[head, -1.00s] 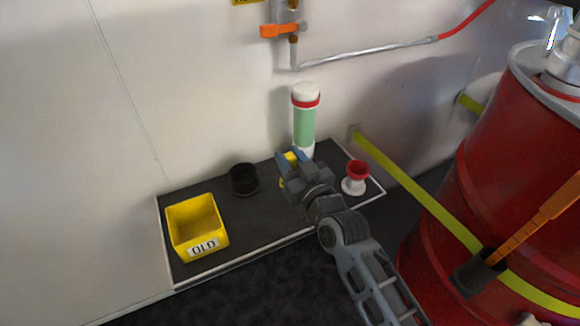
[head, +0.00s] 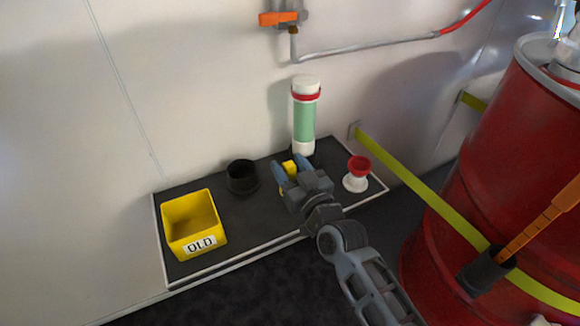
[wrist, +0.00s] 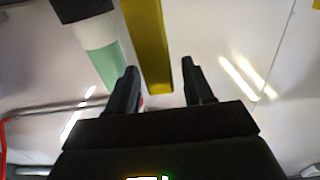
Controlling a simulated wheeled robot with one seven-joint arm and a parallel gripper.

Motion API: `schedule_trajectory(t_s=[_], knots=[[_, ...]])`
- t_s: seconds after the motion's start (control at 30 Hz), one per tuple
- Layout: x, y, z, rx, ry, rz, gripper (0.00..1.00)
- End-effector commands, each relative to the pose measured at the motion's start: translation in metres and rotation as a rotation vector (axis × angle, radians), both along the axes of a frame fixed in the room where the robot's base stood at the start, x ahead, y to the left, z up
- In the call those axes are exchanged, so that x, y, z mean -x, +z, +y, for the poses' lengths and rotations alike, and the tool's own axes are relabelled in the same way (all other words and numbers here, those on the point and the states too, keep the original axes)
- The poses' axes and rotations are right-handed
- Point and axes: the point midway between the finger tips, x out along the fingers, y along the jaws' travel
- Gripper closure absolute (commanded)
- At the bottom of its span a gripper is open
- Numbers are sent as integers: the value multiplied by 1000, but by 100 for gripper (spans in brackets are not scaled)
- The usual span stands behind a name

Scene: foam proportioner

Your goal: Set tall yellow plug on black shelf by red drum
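The tall yellow plug (head: 290,167) stands on the black shelf (head: 250,226), partly hidden behind my gripper (head: 288,172). In the wrist view the plug (wrist: 150,45) is a long yellow bar reaching in between my two fingers (wrist: 160,85). My fingers are apart, with a visible gap on the right side of the plug; I see no clear grip on it. The red drum (head: 490,190) stands to the right of the shelf, with a yellow strap across it.
On the shelf are a yellow bin marked OLD (head: 193,225), a black cup (head: 241,178), a green and white cylinder (head: 304,118) just behind the plug, and a red and white cup (head: 357,174). The shelf's front middle is bare. A pipe (head: 365,50) runs along the wall.

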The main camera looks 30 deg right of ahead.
Motion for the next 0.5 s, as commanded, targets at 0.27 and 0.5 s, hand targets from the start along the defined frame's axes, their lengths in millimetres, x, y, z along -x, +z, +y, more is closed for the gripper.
schedule_trajectory(t_s=[0.27,0.5], knots=[[0,0,0,0,0,0,43],[17,0,1,0,1,2,43]])
